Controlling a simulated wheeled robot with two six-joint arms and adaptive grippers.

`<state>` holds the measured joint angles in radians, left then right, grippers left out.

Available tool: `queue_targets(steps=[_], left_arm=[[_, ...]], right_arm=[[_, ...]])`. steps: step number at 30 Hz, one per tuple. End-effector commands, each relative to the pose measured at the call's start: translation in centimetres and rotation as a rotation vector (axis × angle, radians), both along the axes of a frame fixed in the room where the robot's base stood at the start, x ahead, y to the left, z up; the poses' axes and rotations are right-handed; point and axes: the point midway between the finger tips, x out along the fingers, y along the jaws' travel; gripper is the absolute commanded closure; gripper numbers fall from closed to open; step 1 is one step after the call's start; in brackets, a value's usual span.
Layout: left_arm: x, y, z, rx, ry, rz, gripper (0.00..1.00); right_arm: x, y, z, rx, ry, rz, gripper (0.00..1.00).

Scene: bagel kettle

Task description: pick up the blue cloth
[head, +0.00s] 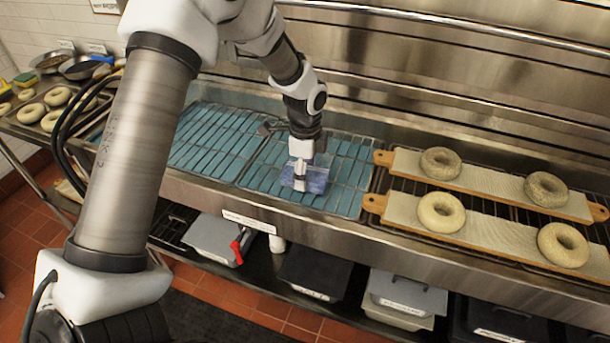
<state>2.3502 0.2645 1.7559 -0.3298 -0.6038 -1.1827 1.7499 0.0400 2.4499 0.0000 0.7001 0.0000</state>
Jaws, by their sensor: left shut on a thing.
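The blue cloth (316,182) is a small blue-violet piece at the wire rack over the teal surface, in the middle of the head view. My left gripper (300,180) points down at it and is shut on it. The fingers cover part of the cloth's left side. I cannot tell whether the cloth is lifted clear of the rack or still touches it. My right gripper is not in view.
Two wooden boards (485,228) with several bagels (441,212) lie on the right. A tray of bagels (57,96) and pans (85,66) stand at the far left. Lidded bins (315,271) sit on the shelf below. The metal front ledge (345,228) runs along the rack.

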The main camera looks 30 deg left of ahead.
Motion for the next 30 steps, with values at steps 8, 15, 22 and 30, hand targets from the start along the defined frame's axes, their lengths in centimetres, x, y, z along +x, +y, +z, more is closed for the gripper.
queue_targets(steps=[8, 15, 22, 30], left_arm=[[-1.3, -1.4, 2.4, 0.002, -0.002, -0.004, 0.67], [-6.0, -5.8, 3.0, 0.006, -0.001, -0.004, 0.67], [-10.3, -10.0, 3.6, 0.004, -0.001, -0.001, 0.67], [-11.5, -11.2, 3.9, -0.001, -0.001, 0.0, 0.67]], right_arm=[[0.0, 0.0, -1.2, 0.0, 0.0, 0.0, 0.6], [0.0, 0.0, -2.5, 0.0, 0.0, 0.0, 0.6], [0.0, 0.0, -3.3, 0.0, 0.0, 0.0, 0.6], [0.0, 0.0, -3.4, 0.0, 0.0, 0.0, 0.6]])
